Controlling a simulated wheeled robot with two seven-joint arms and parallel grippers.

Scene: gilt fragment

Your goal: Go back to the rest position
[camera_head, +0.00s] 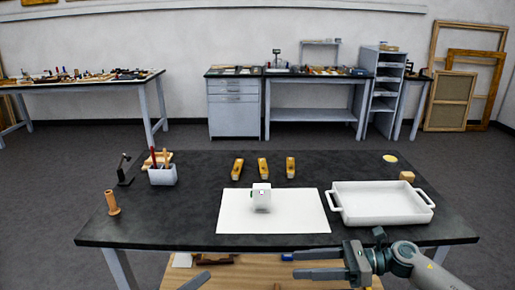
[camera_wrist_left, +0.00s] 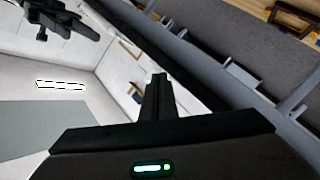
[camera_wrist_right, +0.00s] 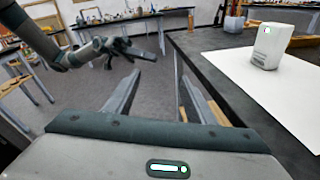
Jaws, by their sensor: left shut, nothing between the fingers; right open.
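My right gripper (camera_head: 291,265) is open and empty in front of the table's near edge, at the lower right of the head view. Its two spread fingers (camera_wrist_right: 157,68) show in the right wrist view. Of my left gripper (camera_head: 195,282), only a dark fingertip shows at the bottom of the head view. In the left wrist view its fingers (camera_wrist_left: 156,85) are together with nothing between them. My left arm and gripper (camera_wrist_right: 122,46) also show in the right wrist view, away from the table.
A wooden shelf (camera_head: 240,270) lies below the near edge.

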